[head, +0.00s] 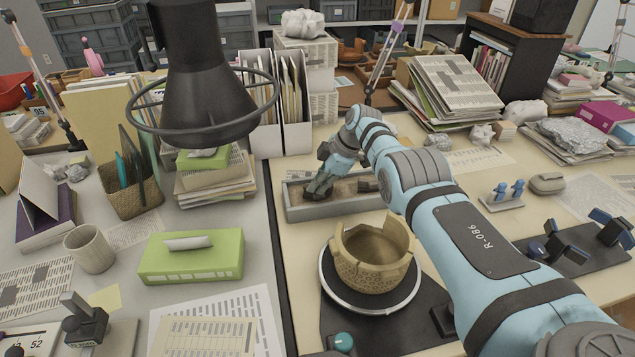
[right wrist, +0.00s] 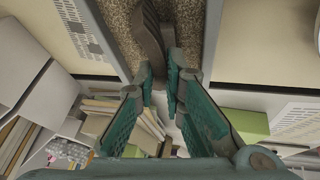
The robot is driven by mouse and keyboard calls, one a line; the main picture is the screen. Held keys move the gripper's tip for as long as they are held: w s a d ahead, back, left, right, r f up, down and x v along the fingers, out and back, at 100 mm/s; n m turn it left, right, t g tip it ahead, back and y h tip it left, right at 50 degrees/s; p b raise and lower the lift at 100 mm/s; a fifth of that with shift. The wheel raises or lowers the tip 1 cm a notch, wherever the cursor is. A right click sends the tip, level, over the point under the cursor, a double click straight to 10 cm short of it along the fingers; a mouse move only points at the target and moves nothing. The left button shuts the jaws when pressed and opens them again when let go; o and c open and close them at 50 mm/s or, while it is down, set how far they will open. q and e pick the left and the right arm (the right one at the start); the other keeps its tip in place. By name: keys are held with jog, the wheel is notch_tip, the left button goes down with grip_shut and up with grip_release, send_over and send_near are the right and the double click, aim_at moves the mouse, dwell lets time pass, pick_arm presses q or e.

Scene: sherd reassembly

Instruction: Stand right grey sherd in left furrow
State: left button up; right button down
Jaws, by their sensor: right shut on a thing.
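The grey tray (head: 335,211) with a bed of brown sand (head: 343,188) stands behind the vessel in the head view. My right gripper (head: 318,186) is over its left part, pointing down. In the right wrist view, the fingertips (right wrist: 160,82) are closed on a grey-brown ridged piece, taken as the grey sherd (right wrist: 151,38), above or in the sand (right wrist: 122,22). I cannot tell whether its lower edge touches the sand. A dark sherd-like piece (head: 367,184) shows at the tray's right end. The furrows are not clearly visible. My left gripper is not in view.
A broken-rimmed tan vessel (head: 372,262) stands on a round turntable (head: 333,285) in front of the tray. File holders (head: 292,128) and paper stacks stand behind. A green tissue box (head: 190,262) is at left. My right arm covers the tray's right side.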

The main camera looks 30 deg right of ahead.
jog(key=c, duration=1.6)
grip_release()
jog(key=shift+d+r, duration=0.2)
jog(key=shift+r, duration=0.2)
jog(key=v, duration=0.7)
jog(key=shift+s+r, duration=0.1)
jog(key=shift+s, duration=0.05)
jog(key=shift+r, duration=0.1)
